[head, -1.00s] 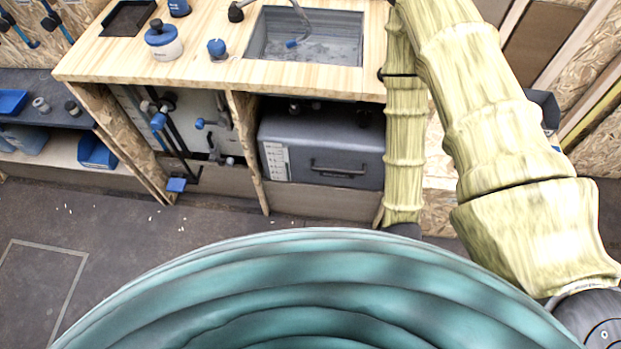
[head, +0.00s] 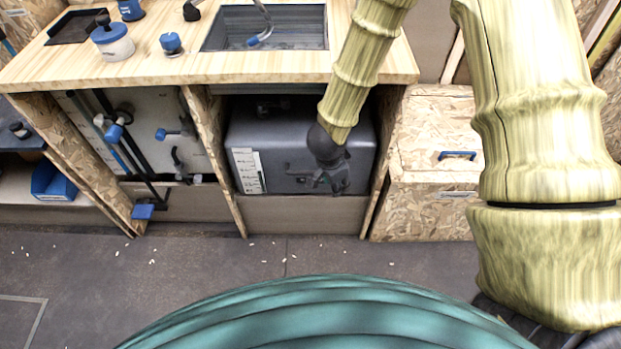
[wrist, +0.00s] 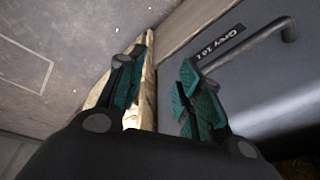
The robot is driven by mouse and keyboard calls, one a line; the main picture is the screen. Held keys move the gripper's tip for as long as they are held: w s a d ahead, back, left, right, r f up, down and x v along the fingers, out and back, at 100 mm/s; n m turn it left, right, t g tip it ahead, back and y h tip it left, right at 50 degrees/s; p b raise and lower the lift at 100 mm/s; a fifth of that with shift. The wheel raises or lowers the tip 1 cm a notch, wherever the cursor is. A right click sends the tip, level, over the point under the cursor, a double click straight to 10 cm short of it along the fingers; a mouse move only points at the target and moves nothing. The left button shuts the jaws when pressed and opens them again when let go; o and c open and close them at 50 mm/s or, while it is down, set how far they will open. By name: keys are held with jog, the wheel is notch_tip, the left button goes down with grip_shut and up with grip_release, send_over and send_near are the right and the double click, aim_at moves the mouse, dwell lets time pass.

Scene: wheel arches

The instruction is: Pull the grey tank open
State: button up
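The grey tank (head: 275,140) sits in the bay under the sink, with a white scale label on its front left. My gripper (head: 332,182) is in front of the tank's front face, right of centre, and hides most of the handle in the head view. In the wrist view, the tank front (wrist: 235,85) carries a dark label and a bar handle (wrist: 288,32) at the upper right. My gripper's fingers (wrist: 162,68) are apart with nothing held between them. The handle lies to the right of both fingers, outside the gap.
A wooden post (head: 213,160) stands left of the tank and an OSB box (head: 435,150) right of it. The worktop (head: 180,75) with the sink (head: 265,30) overhangs the bay. The floor (head: 240,270) in front is mostly clear, with small white bits.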

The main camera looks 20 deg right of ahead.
aim_at(311, 172)
jog(key=w+a+r+m+y+b, duration=0.2)
jog(key=w+a+r+m+b, duration=0.3)
jog(key=w, duration=0.3)
jog(key=shift+m+t, duration=0.3)
jog(key=shift+m, duration=0.1)
jog(key=f+b, duration=0.1)
jog(key=f, duration=0.2)
jog(key=w+f+b, duration=0.1)
jog(key=f, duration=0.6)
jog(key=shift+w+d+b, duration=0.25)
jog(key=shift+w+b, duration=0.15)
jog(key=shift+c, duration=0.2)
grip_shut()
